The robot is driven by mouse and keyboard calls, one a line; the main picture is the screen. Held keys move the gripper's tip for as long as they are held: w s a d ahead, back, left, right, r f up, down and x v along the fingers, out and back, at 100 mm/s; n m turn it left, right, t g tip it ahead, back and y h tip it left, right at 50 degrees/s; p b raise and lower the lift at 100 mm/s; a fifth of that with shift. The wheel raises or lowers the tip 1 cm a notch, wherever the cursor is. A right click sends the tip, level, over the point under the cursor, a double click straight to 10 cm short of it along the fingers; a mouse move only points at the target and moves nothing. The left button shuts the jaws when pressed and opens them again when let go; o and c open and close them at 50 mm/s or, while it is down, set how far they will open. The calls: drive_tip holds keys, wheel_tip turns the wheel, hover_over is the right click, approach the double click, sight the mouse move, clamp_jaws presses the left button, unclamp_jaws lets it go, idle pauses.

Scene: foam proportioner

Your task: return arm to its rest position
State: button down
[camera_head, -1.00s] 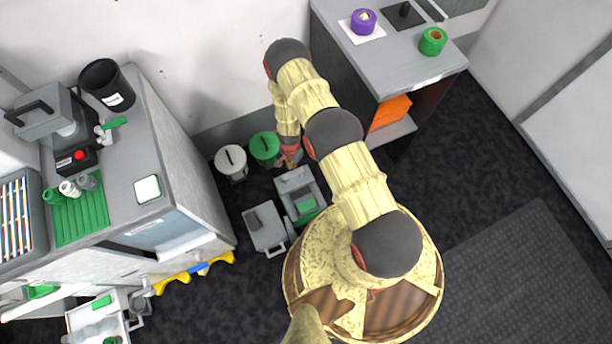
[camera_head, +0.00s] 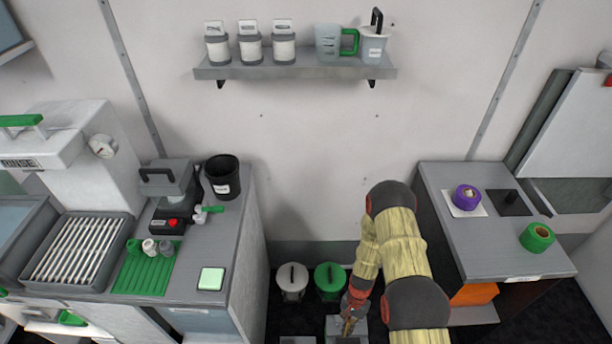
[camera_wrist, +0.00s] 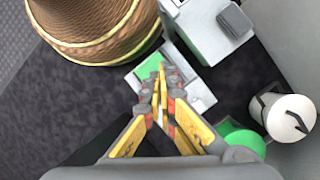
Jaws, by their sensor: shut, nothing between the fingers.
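My gripper (camera_head: 350,322) hangs low between the two counters, in front of the white and green lidded bins. It points downward, with its fingers together and nothing between them. In the wrist view my gripper (camera_wrist: 161,72) shows closed fingertips over a pale grey box with a green part (camera_wrist: 150,68) on the floor; I cannot tell the height between them. My arm is bent, with its yellow-sleeved links rising beside the right counter.
The left counter (camera_head: 240,240) carries a green ribbed mat and a black cup (camera_head: 222,176). A white bin (camera_head: 292,284) and a green bin (camera_head: 330,282) stand between. A wall shelf (camera_head: 295,70) is above.

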wheel_tip(320, 180, up, 35)
drive_tip(key=n, duration=0.5)
drive_tip(key=s+d+r+n+t, duration=0.1)
drive_tip(key=s+r+t, duration=0.2)
drive_tip(key=r, duration=0.8)
drive_tip(key=s+d+r+t+h, duration=0.1)
drive_tip(key=s+r+t, duration=0.2)
drive_tip(key=r, duration=0.7)
drive_tip(key=s+d+r+n+t, duration=0.1)
drive_tip(key=s+r+t, duration=0.2)
drive_tip(key=s+r, duration=0.3)
wheel_tip(320, 180, up, 6)
drive_tip(key=shift+f+n, duration=0.2)
drive_tip(key=shift+n, duration=0.1)
